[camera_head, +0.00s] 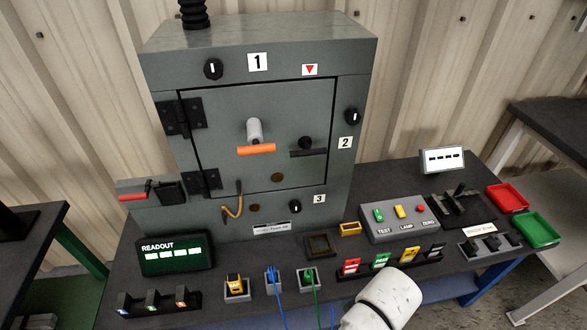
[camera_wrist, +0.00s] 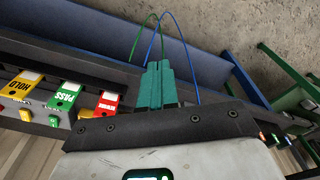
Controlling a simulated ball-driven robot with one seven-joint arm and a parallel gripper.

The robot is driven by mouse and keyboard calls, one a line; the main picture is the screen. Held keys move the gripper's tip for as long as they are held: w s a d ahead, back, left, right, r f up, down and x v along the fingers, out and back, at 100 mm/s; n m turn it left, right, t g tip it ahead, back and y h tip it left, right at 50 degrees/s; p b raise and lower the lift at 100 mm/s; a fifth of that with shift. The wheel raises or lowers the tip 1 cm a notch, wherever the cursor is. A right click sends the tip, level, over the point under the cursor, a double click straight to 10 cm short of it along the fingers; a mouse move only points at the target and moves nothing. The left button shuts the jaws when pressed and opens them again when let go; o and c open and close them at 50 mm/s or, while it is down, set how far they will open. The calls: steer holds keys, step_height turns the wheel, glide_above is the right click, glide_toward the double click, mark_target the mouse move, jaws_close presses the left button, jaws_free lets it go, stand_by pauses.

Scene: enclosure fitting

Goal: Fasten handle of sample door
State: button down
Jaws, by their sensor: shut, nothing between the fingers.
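The grey enclosure (camera_head: 160,60) stands at the back of the bench. Its square door (camera_head: 220,110) sits flush in the frame and looks shut, with black hinges (camera_head: 182,116) on the left. A grey post with an orange bar (camera_head: 256,149) sticks out from the door's middle, the bar lying nearly level. A black handle (camera_head: 308,152) lies roughly level at the door's right edge; I cannot tell whether it is latched. My gripper (camera_wrist: 158,68) shows teal fingers together, holding nothing, in the wrist view. It is apart from the door. In the head view only my white arm shows, at lower right.
Black knobs (camera_head: 353,116) sit around the door. The readout (camera_head: 175,252), a button box (camera_head: 397,218), coloured tags (camera_head: 381,260) and plugs with blue and green cables (camera_head: 308,278) crowd the bench front. Red (camera_head: 507,198) and green trays (camera_head: 536,229) lie at right. The air before the door is clear.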

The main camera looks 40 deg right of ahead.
steer(key=w+a+r+m+t+y+b, duration=0.25)
steer(key=w+m+t, duration=0.45)
steer(key=w, duration=0.4)
steer(key=w+a+r+m+t+y+b, duration=0.1)
steer(key=w+a+m+t+b, duration=0.3)
steer(key=w+m+t, duration=0.5)
steer(key=d+r+m+t+h+b, duration=0.1)
steer(key=d+r+m+h, duration=0.1)
steer(key=m+h, duration=0.3)
steer(key=d+r+m+t+h+b, duration=0.1)
steer(key=d+m+h, duration=0.4)
steer(key=m, duration=0.7)
steer(key=w+d+r+m+t+h+b, duration=0.1)
steer(key=d+r+m+h+b, duration=0.2)
steer(key=m+h, duration=0.4)
steer(key=d+m, duration=0.1)
steer(key=m, duration=0.1)
steer(key=shift+r+m+t, duration=0.25)
steer(key=shift+m+t, duration=0.05)
